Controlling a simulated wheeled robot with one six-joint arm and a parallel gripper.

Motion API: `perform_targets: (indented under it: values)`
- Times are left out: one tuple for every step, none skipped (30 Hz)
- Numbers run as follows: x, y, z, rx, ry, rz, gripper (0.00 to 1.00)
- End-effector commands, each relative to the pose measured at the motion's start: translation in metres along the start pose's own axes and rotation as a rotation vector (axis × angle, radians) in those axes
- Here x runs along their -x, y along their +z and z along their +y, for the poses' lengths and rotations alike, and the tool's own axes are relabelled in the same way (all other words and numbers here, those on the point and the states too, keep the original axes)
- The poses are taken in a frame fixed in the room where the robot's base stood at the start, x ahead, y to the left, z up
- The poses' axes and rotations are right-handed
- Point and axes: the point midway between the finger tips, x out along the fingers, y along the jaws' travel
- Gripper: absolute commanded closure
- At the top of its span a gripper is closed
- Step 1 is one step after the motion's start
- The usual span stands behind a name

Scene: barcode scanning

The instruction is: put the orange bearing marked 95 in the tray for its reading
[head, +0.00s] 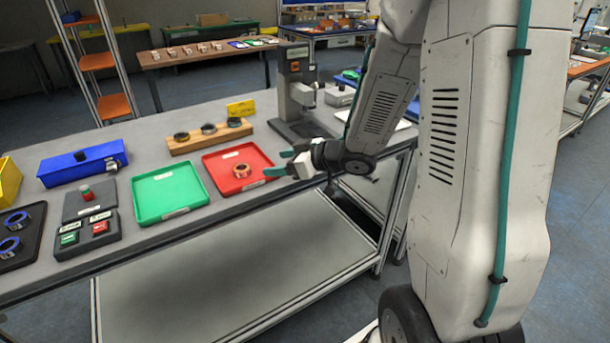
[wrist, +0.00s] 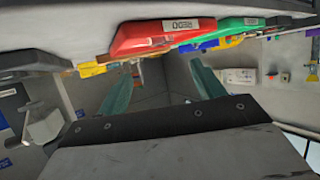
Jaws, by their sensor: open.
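An orange bearing (head: 241,171) lies in the red tray (head: 222,157); its marking is too small to read. The green tray (head: 170,190) beside it on the left is empty. My gripper (head: 281,163) is open and empty, with its green fingers at the right edge of the red tray, pointing left toward the bearing. In the wrist view my gripper's fingers (wrist: 163,88) are spread apart with nothing between them. The red tray (wrist: 150,38) and the green tray (wrist: 238,25) show there at the top; the bearing is not visible in that view.
A wooden block with several dark rings (head: 208,130) stands behind the trays. A grey instrument (head: 295,90) stands at the back right. A control box with green and red buttons (head: 85,228), a blue bin (head: 83,163) and a dark tray with blue rings (head: 20,235) are left.

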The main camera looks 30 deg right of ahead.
Motion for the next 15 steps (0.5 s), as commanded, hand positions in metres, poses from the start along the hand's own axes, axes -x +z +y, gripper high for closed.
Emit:
perform_targets:
  values:
    - [0.001, -0.003, 0.002, 0.010, 0.018, -0.011, 0.32]
    - [0.002, -0.005, 0.004, 0.017, 0.038, -0.022, 0.32]
    - [0.004, -0.009, 0.009, 0.030, 0.076, -0.044, 0.32]
    - [0.006, -0.013, 0.013, 0.040, 0.113, -0.065, 0.32]
    - [0.010, -0.017, 0.018, 0.051, 0.157, -0.091, 0.32]
    - [0.017, -0.023, 0.024, 0.063, 0.221, -0.131, 0.32]
    - [0.023, -0.028, 0.028, 0.068, 0.275, -0.164, 0.32]
    - [0.031, -0.033, 0.032, 0.069, 0.328, -0.198, 0.32]
    - [0.044, -0.038, 0.035, 0.063, 0.399, -0.248, 0.32]
    - [0.054, -0.042, 0.036, 0.054, 0.447, -0.286, 0.32]
    - [0.066, -0.045, 0.035, 0.040, 0.492, -0.324, 0.32]
    - [0.081, -0.048, 0.032, 0.015, 0.544, -0.375, 0.32]
    - [0.092, -0.049, 0.028, -0.007, 0.578, -0.413, 0.32]
    - [0.104, -0.050, 0.023, -0.032, 0.608, -0.451, 0.32]
    - [0.120, -0.050, 0.013, -0.069, 0.636, -0.503, 0.32]
